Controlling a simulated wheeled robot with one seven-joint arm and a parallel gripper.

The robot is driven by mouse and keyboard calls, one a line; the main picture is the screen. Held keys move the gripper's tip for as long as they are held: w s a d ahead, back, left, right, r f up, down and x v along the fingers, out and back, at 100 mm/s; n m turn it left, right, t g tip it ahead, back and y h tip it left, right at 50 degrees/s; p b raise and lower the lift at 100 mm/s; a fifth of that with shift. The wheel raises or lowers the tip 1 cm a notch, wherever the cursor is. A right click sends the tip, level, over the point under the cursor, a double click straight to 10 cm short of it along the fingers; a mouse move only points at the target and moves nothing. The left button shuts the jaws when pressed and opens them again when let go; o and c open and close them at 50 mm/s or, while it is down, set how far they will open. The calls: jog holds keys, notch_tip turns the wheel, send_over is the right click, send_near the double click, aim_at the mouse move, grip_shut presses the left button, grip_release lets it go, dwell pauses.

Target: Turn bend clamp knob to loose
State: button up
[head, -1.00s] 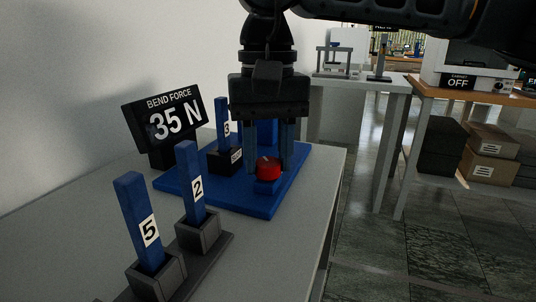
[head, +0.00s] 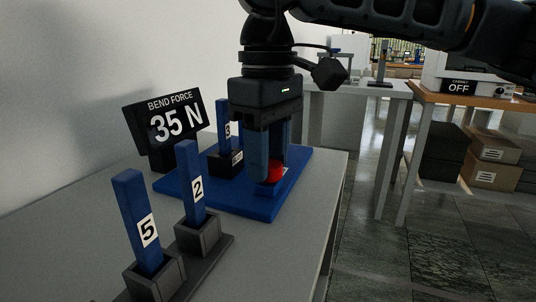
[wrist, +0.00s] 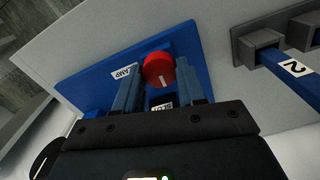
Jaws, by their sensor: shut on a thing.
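The red bend clamp knob (head: 276,173) sits on a small blue block at the front of the blue fixture base (head: 240,206). My gripper (head: 271,167) points down over it, shut on the knob with one finger on each side. In the wrist view the knob (wrist: 158,69) shows its round red top with a white mark, between the two blue fingers (wrist: 158,80). A label reading CLAMP (wrist: 125,72) lies beside it; another label is partly hidden by my gripper. In the head view the near finger covers part of the knob.
A display (head: 172,122) reads BEND FORCE 35 N behind the fixture. A blue strip marked 3 (head: 223,115) stands on the fixture. Strips marked 2 (head: 192,180) and 5 (head: 138,215) stand upright in grey holders at the front left. The table's right side is clear.

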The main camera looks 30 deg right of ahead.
jog(key=shift+n, duration=0.3)
jog(key=o, duration=1.1)
jog(key=shift+c, duration=0.2)
notch_tip(320, 180, up, 8)
jog(key=shift+f+p, duration=0.1)
jog(key=shift+p, duration=0.75)
